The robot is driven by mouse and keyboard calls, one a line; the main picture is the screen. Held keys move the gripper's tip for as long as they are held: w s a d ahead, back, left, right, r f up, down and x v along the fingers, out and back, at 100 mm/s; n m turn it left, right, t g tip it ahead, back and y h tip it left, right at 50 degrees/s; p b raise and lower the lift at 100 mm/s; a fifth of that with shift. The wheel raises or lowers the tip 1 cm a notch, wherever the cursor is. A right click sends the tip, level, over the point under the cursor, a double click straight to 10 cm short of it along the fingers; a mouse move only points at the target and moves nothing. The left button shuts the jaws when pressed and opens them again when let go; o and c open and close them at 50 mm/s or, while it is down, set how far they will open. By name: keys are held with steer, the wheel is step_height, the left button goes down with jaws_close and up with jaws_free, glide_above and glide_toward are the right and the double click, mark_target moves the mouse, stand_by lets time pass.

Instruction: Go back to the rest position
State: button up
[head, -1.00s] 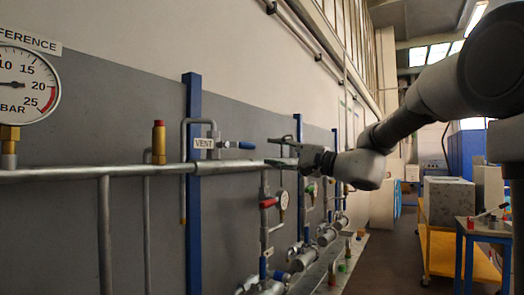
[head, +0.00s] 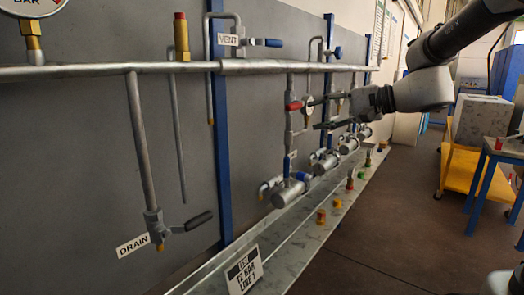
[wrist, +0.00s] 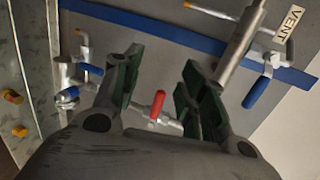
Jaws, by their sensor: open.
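My gripper (head: 314,114) is open and empty in the head view, its fingers pointing left toward the grey panel, below the long horizontal pipe (head: 130,70). In the wrist view my gripper (wrist: 160,76) shows two dark green finger pads spread wide with nothing held between them. A red-handled valve (head: 294,106) is just left of the fingertips in the head view. The red handle (wrist: 157,104) shows between the fingers in the wrist view, beyond them. Whether a finger touches any pipe cannot be told.
A blue-handled VENT valve (head: 266,43) and a DRAIN valve (head: 180,224) are on the panel piping. Several flanged vessels (head: 288,192) line the wall above a metal ledge (head: 300,232). A yellow cart (head: 460,170) and blue-legged table (head: 484,190) stand right. Floor between is clear.

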steer(key=s+d+f+n+g+h, duration=0.2)
steer(key=s+d+f+h, duration=0.1)
steer(key=s+d+f, duration=0.4)
steer(key=s+d+f+n+g+h, duration=0.1)
steer(key=s+d+f+g+h, duration=0.15)
steer(key=s+f, duration=0.4)
steer(key=s+d+r+n+t+h, duration=0.1)
steer(key=s+d+n+h, duration=0.3)
steer(key=s+d, duration=0.6)
steer(key=shift+s+d+h, duration=0.2)
steer(key=shift+s+h, duration=0.6)
steer(key=shift+h, duration=0.45)
